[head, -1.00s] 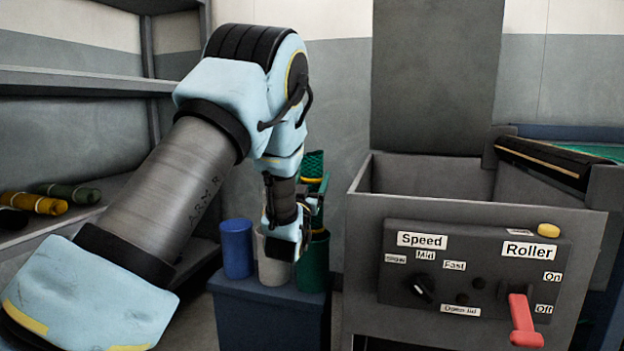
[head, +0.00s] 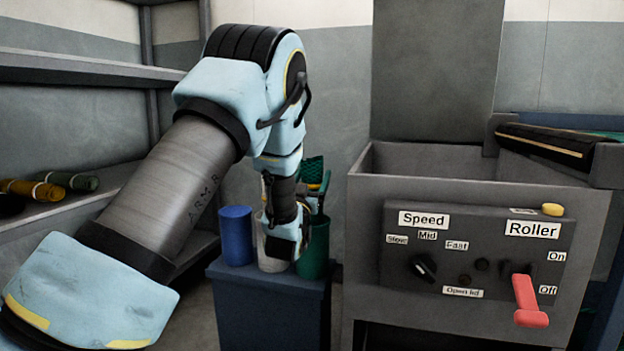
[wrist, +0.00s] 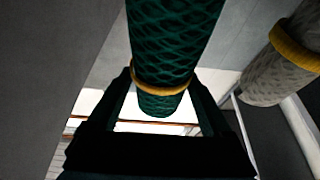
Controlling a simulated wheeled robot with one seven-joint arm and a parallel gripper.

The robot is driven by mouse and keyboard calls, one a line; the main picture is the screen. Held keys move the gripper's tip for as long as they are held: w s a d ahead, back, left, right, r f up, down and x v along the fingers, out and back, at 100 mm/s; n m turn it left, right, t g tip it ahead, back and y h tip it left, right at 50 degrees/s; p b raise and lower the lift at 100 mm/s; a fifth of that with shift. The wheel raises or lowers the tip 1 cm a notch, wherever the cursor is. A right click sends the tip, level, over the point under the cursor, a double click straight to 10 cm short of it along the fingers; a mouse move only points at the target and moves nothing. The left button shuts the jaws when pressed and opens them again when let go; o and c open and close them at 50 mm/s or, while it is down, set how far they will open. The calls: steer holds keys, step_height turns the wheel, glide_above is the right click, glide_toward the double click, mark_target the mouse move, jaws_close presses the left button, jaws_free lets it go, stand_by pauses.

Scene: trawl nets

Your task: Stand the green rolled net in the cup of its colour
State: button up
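The green rolled net (head: 313,168) stands roughly upright over the green cup (head: 313,258), its lower part hidden behind my gripper and the cup rim. My gripper (head: 316,192) is shut on the net. In the wrist view the green mesh roll (wrist: 172,45) with its yellow band passes between the two dark fingers (wrist: 163,92). The cup does not show clearly in the wrist view, so I cannot tell how deep the net's lower end sits.
A blue cup (head: 236,236) and a pale cup (head: 270,258), partly hidden by my arm, share the blue stand (head: 262,300). A grey bin with a control panel (head: 470,250) stands close on the right. Yellow (head: 35,190) and dark green rolls (head: 75,181) lie on the left shelf.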

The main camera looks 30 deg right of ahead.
steer(key=shift+o, duration=1)
steer(key=shift+f, duration=0.15)
steer(key=shift+s+a, duration=0.1)
steer(key=p+v, duration=0.1)
steer(key=v, duration=0.9)
steer(key=shift+s+a, duration=0.15)
steer(key=shift+s, duration=0.05)
